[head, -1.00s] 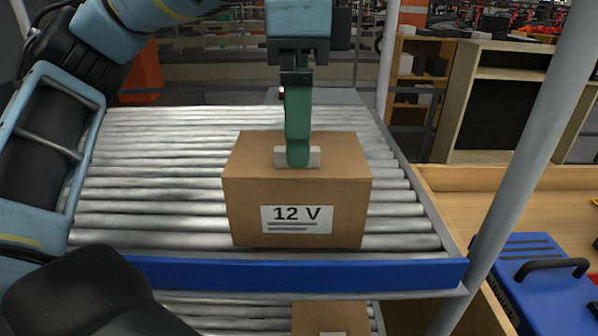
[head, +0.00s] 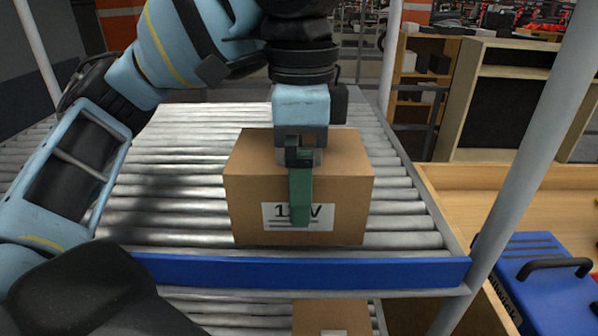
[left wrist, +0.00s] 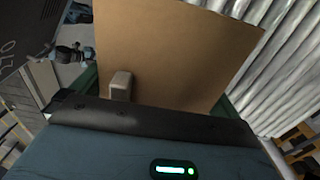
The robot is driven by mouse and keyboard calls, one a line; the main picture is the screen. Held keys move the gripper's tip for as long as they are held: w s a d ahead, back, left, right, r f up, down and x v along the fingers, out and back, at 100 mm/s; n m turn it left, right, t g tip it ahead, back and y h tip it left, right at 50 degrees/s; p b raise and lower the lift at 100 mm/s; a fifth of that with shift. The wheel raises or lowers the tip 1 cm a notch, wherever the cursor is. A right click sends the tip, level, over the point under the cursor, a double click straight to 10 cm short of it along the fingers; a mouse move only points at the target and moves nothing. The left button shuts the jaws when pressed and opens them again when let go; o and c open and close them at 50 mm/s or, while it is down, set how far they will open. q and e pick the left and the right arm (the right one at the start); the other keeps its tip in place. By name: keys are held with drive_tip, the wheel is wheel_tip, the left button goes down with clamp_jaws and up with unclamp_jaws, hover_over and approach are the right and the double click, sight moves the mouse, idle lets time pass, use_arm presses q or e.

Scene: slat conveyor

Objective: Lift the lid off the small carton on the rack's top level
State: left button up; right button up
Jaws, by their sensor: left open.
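The small brown carton (head: 250,215), with a white "12 V" label (head: 272,216), stands upright on the rack's top roller level (head: 170,215). Its brown lid top (head: 345,150) shows behind my left gripper. My left gripper (head: 300,222) points down with green fingers and overlaps the carton's front and part of the label; its exact depth is unclear. In the left wrist view the gripper is open, with a broad brown carton face (left wrist: 170,50) beyond it. A pale grey block, likely the lid's handle (left wrist: 120,85), shows near the fingers; the head view hides it.
A blue rail (head: 300,271) edges the rack's front, and a grey post (head: 520,170) stands at right. Another carton (head: 330,318) is on the lower level. A blue case (head: 540,265) lies on the wooden bench (head: 460,190). Rollers left of the carton are clear.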

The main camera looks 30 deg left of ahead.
use_arm(q)
drive_tip(key=shift+f, duration=0.15)
drive_tip(key=c, duration=0.6)
